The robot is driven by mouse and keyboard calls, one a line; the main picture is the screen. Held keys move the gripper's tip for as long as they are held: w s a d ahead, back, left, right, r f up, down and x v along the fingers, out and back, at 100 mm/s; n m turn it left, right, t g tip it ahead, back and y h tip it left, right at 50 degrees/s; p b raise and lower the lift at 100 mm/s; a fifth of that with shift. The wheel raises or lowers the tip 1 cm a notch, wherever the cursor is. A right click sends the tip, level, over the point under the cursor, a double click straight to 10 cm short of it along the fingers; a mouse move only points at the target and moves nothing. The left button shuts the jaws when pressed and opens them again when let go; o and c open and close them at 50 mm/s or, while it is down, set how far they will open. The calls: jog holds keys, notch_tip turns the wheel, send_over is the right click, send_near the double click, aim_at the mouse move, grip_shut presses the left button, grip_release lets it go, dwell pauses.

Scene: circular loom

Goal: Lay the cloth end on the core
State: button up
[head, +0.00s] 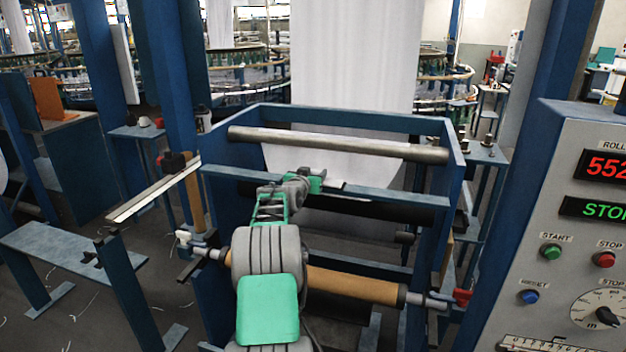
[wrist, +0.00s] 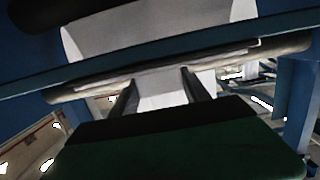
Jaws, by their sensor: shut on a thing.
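The white cloth (head: 352,60) hangs from above, passes behind the steel roller (head: 335,146) and shows again below it. The brown cardboard core (head: 355,285) lies across the near side of the frame, partly hidden by my arm. My gripper (head: 330,184) is at the frame's front blue crossbar, beyond and above the core. In the wrist view my gripper (wrist: 157,78) is shut on the cloth end, with white cloth (wrist: 160,92) showing between its fingers. The exact grip is dark and partly hidden. The held end is apart from the core.
A blue crossbar (head: 390,200) and a black roller (head: 390,210) lie close to my gripper. Blue side plates flank the frame. A control panel (head: 585,230) stands at right. A blue bench (head: 60,245) and a long ruler-like bar (head: 150,190) are at left.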

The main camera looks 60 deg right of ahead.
jog(key=c, duration=0.5)
jog(key=shift+r, duration=0.1)
jog(key=shift+r, duration=0.1)
jog(key=shift+r, duration=1.6)
